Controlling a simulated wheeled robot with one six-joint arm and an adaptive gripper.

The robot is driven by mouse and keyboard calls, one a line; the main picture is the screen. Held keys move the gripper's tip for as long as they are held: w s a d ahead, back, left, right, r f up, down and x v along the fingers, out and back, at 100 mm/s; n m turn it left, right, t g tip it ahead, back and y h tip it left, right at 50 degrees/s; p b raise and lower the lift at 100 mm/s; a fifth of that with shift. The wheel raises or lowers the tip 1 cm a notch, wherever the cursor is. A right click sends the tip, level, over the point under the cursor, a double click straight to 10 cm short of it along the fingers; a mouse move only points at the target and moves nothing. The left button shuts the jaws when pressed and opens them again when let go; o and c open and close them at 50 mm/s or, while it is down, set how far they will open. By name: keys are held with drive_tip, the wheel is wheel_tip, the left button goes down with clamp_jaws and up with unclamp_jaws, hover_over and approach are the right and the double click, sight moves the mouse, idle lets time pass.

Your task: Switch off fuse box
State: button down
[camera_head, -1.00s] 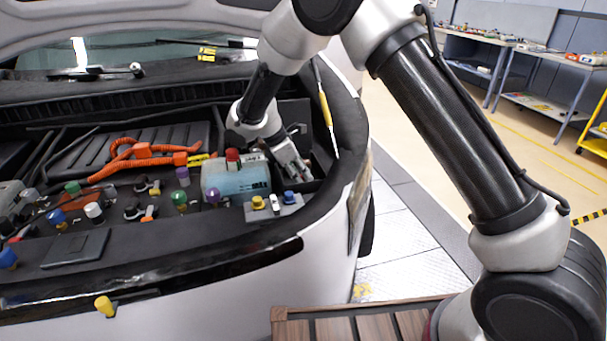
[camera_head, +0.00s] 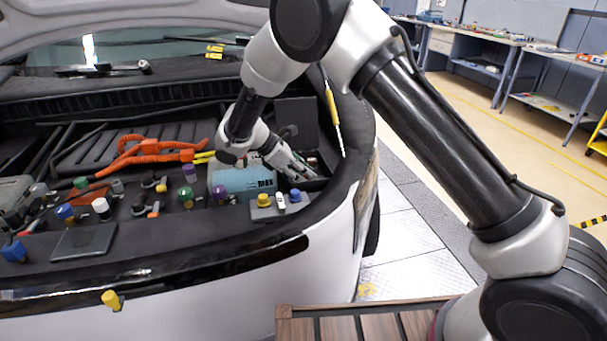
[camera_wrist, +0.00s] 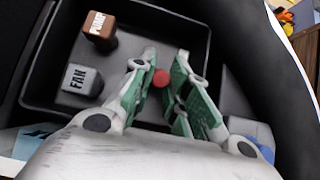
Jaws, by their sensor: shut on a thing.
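The fuse box (camera_wrist: 155,35) is an open black box in the wrist view. In it stand a grey block marked FAN (camera_wrist: 80,79) and a brown-topped block that seems to read PUMP (camera_wrist: 99,28). My gripper (camera_wrist: 163,90) reaches into the box, its green-padded fingers shut on a small red-tipped knob (camera_wrist: 161,78). The part below the red tip is hidden. In the head view my gripper (camera_head: 303,171) points down into the box at the right side of the engine bay, with a dark upright panel (camera_head: 297,118) behind it.
Left of my gripper is the light-blue coolant tank (camera_head: 243,181). A yellow cap (camera_head: 263,200) and a blue cap (camera_head: 295,195) sit in front. A yellow-handled stick (camera_head: 333,108) lies along the right bay edge. Orange cables (camera_head: 150,152) run farther left.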

drive_tip(key=c, duration=1.7)
unclamp_jaws()
drive_tip(key=shift+o, duration=0.2)
drive_tip(key=shift+a+r, duration=0.1)
drive_tip(key=shift+a, duration=0.05)
drive_tip(key=v, duration=1.1)
drive_tip(key=shift+a+r, duration=0.2)
drive_tip(key=shift+r, duration=0.05)
